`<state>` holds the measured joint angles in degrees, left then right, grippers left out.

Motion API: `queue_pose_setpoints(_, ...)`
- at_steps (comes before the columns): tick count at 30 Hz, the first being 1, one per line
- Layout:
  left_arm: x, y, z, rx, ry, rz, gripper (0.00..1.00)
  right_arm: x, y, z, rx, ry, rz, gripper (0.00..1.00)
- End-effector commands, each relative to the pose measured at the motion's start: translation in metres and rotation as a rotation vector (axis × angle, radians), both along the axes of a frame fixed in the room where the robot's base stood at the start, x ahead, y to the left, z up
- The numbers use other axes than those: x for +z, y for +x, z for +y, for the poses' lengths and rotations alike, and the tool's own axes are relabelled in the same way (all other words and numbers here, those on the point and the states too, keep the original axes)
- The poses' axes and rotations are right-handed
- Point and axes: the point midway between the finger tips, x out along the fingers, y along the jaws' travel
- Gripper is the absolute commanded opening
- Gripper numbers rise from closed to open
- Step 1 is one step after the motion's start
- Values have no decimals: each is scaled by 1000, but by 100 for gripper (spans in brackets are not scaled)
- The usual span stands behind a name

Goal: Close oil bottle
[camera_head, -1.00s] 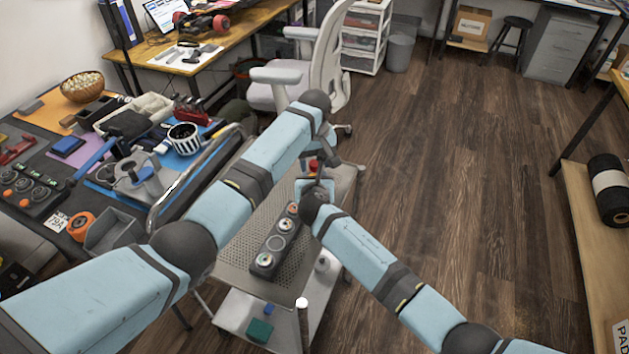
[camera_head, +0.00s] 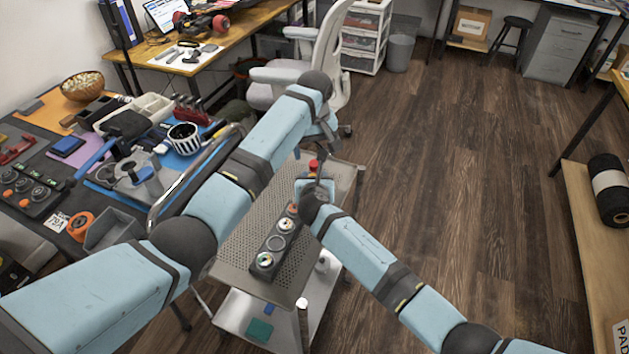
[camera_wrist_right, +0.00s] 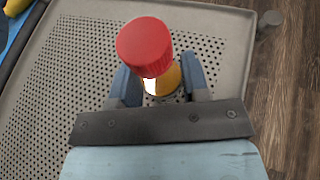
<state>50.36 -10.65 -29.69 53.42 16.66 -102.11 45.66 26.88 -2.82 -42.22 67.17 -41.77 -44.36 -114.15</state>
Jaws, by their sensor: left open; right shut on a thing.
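The oil bottle (camera_wrist_right: 163,82) holds yellow oil and stands over the perforated cart top in the right wrist view. Its red cap (camera_wrist_right: 144,46) sits on its top; how tightly it sits I cannot tell. The cap also shows in the head view (camera_head: 313,165). My right gripper (camera_wrist_right: 160,84) is shut on the bottle, one blue-grey finger on each side. In the head view my right gripper (camera_head: 314,183) is just below the cap. My left gripper (camera_head: 327,147) is open above and beside the cap, small and partly hidden by its own arm.
The cart's perforated top (camera_head: 232,248) carries a dark strip with round holders (camera_head: 272,245). A cluttered workbench (camera_head: 40,150) stands left, and an office chair (camera_head: 325,65) is behind the cart. The wooden floor (camera_head: 460,170) to the right is clear.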

Motion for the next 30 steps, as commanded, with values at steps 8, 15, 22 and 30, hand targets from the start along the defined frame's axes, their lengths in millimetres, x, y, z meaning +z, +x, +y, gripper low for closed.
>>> queue_pose_setpoints(8, 14, 1, 0, 0, -1, -2, 84, 0, 0, 0, 0, 0, 0, 0)
queue_pose_setpoints(15, 64, 1, -1, -1, -2, -4, 84, 0, 0, 0, 0, 0, 0, 0)
queue_pose_setpoints(22, 105, 0, 0, 0, -1, -2, 84, 0, 0, 0, 0, 0, 0, 0)
queue_pose_setpoints(30, 120, 0, 0, 0, 0, 0, 84, 0, 0, 0, 0, 0, 0, 0)
